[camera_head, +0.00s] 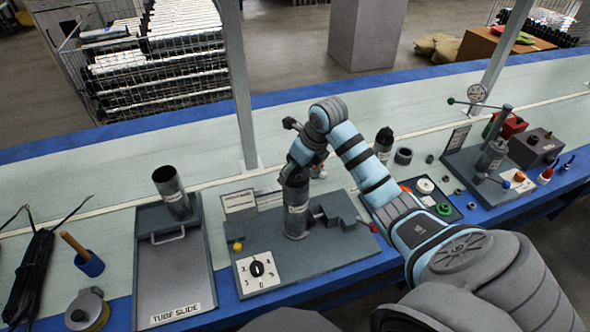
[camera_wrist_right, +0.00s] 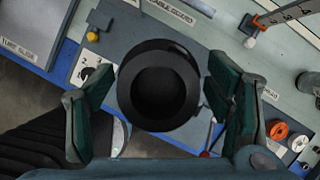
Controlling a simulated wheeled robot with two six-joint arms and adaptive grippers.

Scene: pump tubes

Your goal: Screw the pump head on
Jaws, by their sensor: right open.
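A grey metal tube (camera_head: 296,215) with a white label stands upright in the grey station on the bench. My right gripper (camera_head: 296,168) is over its top, reaching in from the right. In the right wrist view, a dark round part with a wide rim and a hollow centre (camera_wrist_right: 158,88) sits between the two green fingers of my right gripper (camera_wrist_right: 162,108). The fingers are spread apart, with gaps at both sides. I cannot tell whether this round part is the pump head or the tube's own top. My left gripper is out of view.
A tray marked TUBE SLIDE (camera_head: 176,268) with a tilted tube (camera_head: 172,194) lies to the left. A dial plate (camera_head: 258,271) is at the station's front. A black capped part (camera_head: 383,140), a dark ring (camera_head: 403,156) and another fixture (camera_head: 490,158) are to the right.

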